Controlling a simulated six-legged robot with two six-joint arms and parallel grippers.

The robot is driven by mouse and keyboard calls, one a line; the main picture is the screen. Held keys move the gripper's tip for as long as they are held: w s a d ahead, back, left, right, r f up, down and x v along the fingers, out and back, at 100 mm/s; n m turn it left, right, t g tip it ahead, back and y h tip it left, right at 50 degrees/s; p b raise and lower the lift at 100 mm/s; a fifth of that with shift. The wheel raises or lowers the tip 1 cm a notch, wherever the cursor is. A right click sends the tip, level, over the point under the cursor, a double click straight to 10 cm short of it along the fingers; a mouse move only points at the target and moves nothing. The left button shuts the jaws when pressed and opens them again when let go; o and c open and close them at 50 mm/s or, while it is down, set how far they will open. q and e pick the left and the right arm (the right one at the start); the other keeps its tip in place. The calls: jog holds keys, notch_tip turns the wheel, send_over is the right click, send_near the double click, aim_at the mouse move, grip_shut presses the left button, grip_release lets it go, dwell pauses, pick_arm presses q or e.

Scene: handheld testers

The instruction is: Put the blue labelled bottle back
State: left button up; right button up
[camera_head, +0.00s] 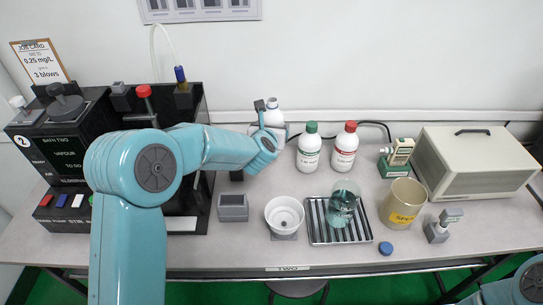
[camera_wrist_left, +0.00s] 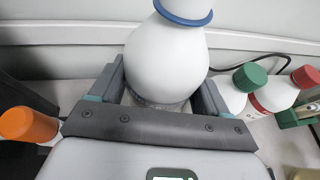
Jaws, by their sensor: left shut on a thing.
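My left gripper (camera_head: 266,124) is at the back of the bench, left of the other bottles. It is shut on a white bottle (camera_head: 274,117) with a blue ring at its neck. In the left wrist view the bottle (camera_wrist_left: 166,60) stands between the two fingers (camera_wrist_left: 160,92), with the blue ring (camera_wrist_left: 184,12) at the top edge. Its mouth looks uncapped in the head view. The gripper hides its lower part, so I cannot tell whether it touches the bench. A loose blue cap (camera_head: 386,248) lies near the front edge. My right gripper is out of view.
A green-capped bottle (camera_head: 309,150) and a red-capped bottle (camera_head: 344,150) stand to the right. In front are a white bowl (camera_head: 284,215), a ridged tray (camera_head: 318,234) with a beaker (camera_head: 343,203), and a beige tub (camera_head: 402,205). An orange cap (camera_wrist_left: 28,124) shows left in the wrist view.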

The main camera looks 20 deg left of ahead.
pick_arm(q)
notch_tip(320, 180, down, 8)
jog(key=shift+f, duration=0.2)
jog(key=shift+r, duration=0.1)
jog(key=o, duration=1)
jog(key=shift+f+b, duration=0.25)
jog(key=shift+b, duration=0.1)
jog(key=o, duration=0.4)
jog(key=shift+r, duration=0.2)
jog(key=b+v, duration=0.1)
jog(key=v, duration=1.1)
